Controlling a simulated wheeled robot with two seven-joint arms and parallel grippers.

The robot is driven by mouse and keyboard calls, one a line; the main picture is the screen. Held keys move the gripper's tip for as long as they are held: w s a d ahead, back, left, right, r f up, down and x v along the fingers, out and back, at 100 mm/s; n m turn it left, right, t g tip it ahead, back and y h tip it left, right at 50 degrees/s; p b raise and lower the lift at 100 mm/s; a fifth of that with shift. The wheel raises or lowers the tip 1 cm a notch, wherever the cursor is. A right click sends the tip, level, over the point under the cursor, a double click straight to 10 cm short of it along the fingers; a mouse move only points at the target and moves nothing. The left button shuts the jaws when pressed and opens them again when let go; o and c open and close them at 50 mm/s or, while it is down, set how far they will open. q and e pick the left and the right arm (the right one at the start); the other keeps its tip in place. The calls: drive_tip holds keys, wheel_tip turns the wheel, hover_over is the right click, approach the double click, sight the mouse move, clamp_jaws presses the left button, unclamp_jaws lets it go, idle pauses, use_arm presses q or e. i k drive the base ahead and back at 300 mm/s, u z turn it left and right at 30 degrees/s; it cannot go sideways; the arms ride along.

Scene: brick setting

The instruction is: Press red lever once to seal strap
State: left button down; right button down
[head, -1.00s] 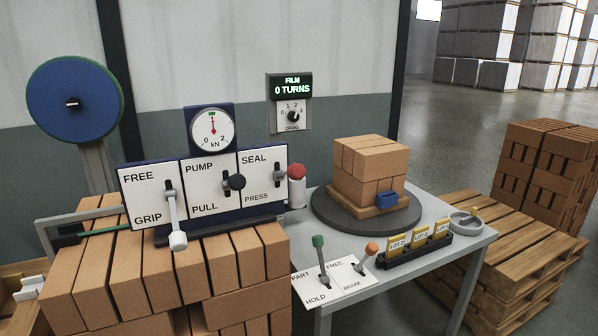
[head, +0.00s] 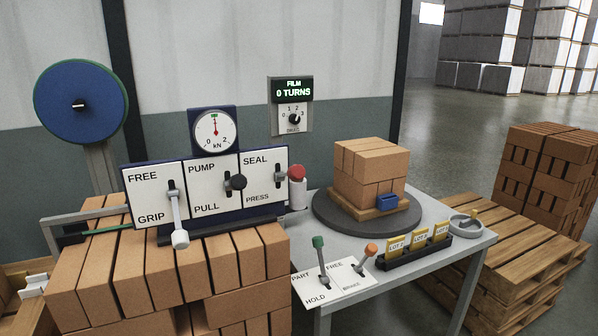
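The red-knobbed lever (head: 297,173) sticks out to the right from the panel marked SEAL above and PRESS below (head: 264,180). Its knob is level with the middle of that panel, between the two words. A black-knobbed lever (head: 237,182) is on the PUMP/PULL panel, and a white-knobbed lever (head: 179,236) points down at GRIP on the FREE/GRIP panel. A green strap (head: 75,237) shows at the left of the brick stack (head: 160,265). The gauge (head: 214,131) above has its needle pointing up. Neither gripper is in view.
To the right, a grey table (head: 437,268) holds a turntable (head: 330,219) with stacked bricks (head: 372,170), green and orange levers (head: 370,249), yellow lot cards (head: 419,241) and a round dish (head: 467,225). A wooden pallet (head: 500,240) stands beyond. The space before the panels looks clear.

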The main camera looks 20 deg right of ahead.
sight(297, 172)
drive_tip(key=k, duration=1.3)
drive_tip(key=z, duration=0.3)
drive_tip(key=i, duration=0.45)
drive_tip(key=z, duration=0.9)
drive_tip(key=i, duration=0.95)
drive_tip(key=u, duration=0.55)
drive_tip(key=i, duration=0.85)
drive_tip(key=u, duration=0.7)
